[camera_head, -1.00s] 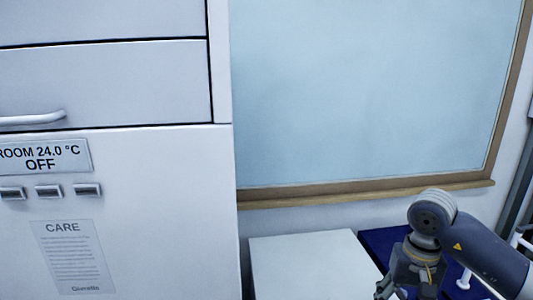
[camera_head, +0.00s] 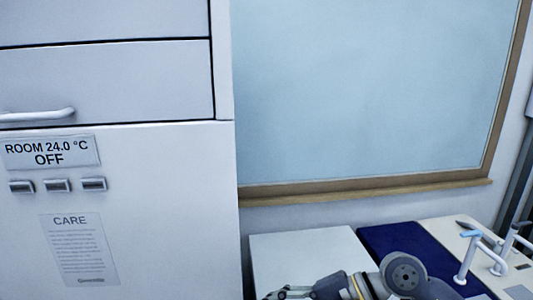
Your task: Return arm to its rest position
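My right arm shows at the bottom right of the head view, low over the white surface and the blue panel. Its gripper (camera_head: 290,293) lies at the bottom edge, pointing left, in front of the white surface. The gripper is small and partly cut off, so I cannot tell whether its fingers are open or shut. I see nothing clearly held in it. My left arm and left gripper are not in view.
A tall white cabinet (camera_head: 170,200) with drawers and a display reading "ROOM 24.0 °C OFF" fills the left. A white box-like surface (camera_head: 300,248) and a dark blue panel (camera_head: 392,236) stand below the wood-framed window (camera_head: 370,90). White taps (camera_head: 470,262) stand at the right.

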